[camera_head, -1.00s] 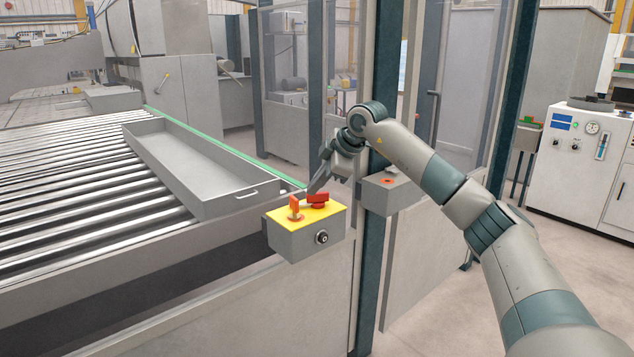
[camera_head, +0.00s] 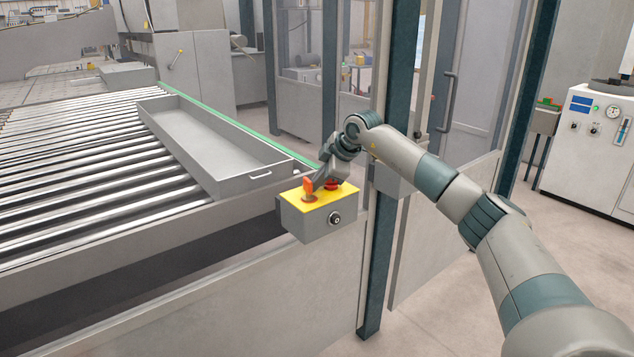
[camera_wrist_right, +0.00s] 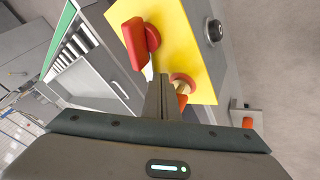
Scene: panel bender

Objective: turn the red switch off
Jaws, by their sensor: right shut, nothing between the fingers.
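The red switch (camera_head: 331,184) sits on the yellow top of a small grey control box (camera_head: 318,222), partly hidden behind my right gripper in the head view. In the right wrist view, the red switch (camera_wrist_right: 138,43) shows its long handle and round base. An orange switch (camera_head: 308,187) stands upright beside it. It also shows in the wrist view (camera_wrist_right: 183,88), partly covered by the fingers. My right gripper (camera_head: 319,180) is shut and empty, its fingertips low over the yellow top between the two switches. Contact with either switch is unclear. My left gripper is out of view.
A key lock (camera_head: 335,218) is on the box's front. A roller conveyor (camera_head: 90,190) with a long grey tray (camera_head: 205,150) lies left. A dark green post (camera_head: 378,260) and glass panels stand close behind the box. Open floor lies to the right.

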